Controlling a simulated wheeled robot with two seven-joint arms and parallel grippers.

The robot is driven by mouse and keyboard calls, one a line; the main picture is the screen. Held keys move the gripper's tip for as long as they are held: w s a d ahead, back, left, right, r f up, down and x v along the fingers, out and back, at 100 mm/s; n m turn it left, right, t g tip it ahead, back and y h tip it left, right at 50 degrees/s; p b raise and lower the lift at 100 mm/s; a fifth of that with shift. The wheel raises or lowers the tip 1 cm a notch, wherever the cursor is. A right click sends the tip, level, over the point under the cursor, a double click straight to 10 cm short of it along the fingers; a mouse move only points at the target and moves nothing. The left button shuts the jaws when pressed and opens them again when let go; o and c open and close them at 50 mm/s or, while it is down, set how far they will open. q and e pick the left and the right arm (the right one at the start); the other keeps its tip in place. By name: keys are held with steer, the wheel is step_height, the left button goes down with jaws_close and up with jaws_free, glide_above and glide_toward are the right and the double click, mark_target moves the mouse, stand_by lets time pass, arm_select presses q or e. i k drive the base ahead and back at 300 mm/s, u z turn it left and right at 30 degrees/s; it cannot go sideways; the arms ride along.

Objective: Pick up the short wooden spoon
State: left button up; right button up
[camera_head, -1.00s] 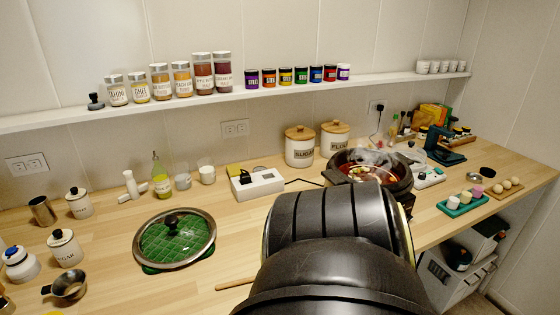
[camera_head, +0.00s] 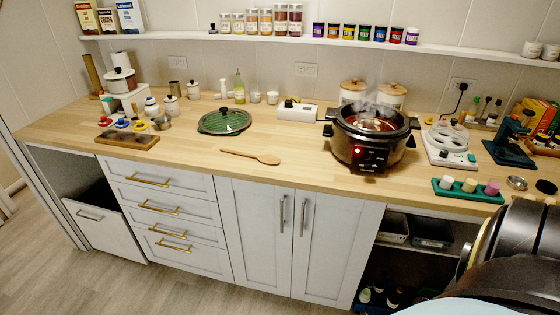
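A short wooden spoon (camera_head: 252,156) lies flat on the wooden counter (camera_head: 200,165), near its front edge, with its bowl to the right and its handle to the left. It lies in front of the glass lid on the green mat and left of the steaming pot. Nothing touches it. A black link of my arm shows at the lower right of the head view. Neither of my grippers is in view.
The black slow cooker (camera_head: 366,140) steams right of the spoon. The glass lid (camera_head: 224,121) lies behind the spoon. A green tray (camera_head: 468,194) holds small cups at the right. The counter around the spoon is clear.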

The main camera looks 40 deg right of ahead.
mark_target(271, 159)
steer(key=z, duration=1.4)
